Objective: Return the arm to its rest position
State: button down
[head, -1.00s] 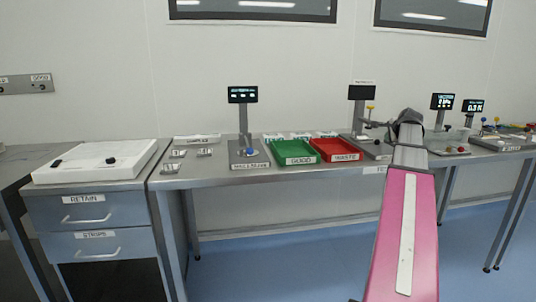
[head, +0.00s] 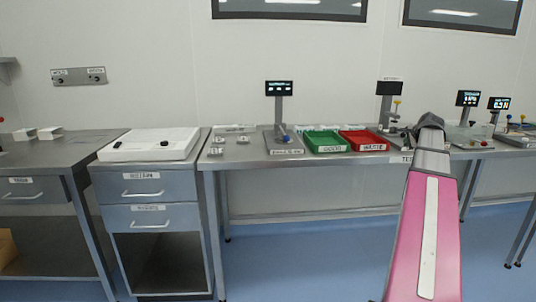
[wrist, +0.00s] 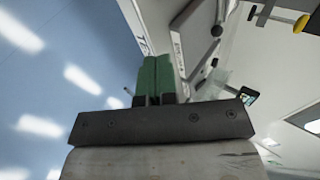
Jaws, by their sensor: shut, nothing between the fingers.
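My arm, a pink link with a white strip, reaches forward at the right of the head view. My gripper is hidden behind the arm's dark end joint there. In the wrist view my gripper (wrist: 155,78) shows as two green fingers pressed together, shut, with nothing held. The fingers point toward the edge of the steel bench (wrist: 165,22), with blue floor (wrist: 60,80) to the left of it. I cannot tell the exact gap between the fingers and the bench.
The steel bench (head: 300,167) carries a green tray (head: 326,143), a red tray (head: 363,142) and several stands with small screens. A drawer cabinet (head: 150,205) with a white board (head: 150,145) stands to the left. Open blue floor (head: 300,260) lies in front of the bench.

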jog(key=s+a+f+n+g+y, duration=0.1)
jog(key=s+a+f+n+g, duration=0.3)
jog(key=a+f, duration=0.85)
jog(key=s+a+f+n+g+y, duration=0.15)
jog(key=a+f+n, duration=0.35)
jog(key=a+f, duration=0.7)
jog(key=s+a+f+n+g+h, duration=0.1)
jog(key=s+a+f+n+g, duration=0.3)
jog(key=s+a+f+n, duration=0.5)
jog(key=s+a+f, duration=0.6)
jog(key=s+f, duration=0.2)
jog(key=s, duration=0.1)
jog(key=shift+a+g+h, duration=0.3)
jog(key=shift+g+h, duration=0.05)
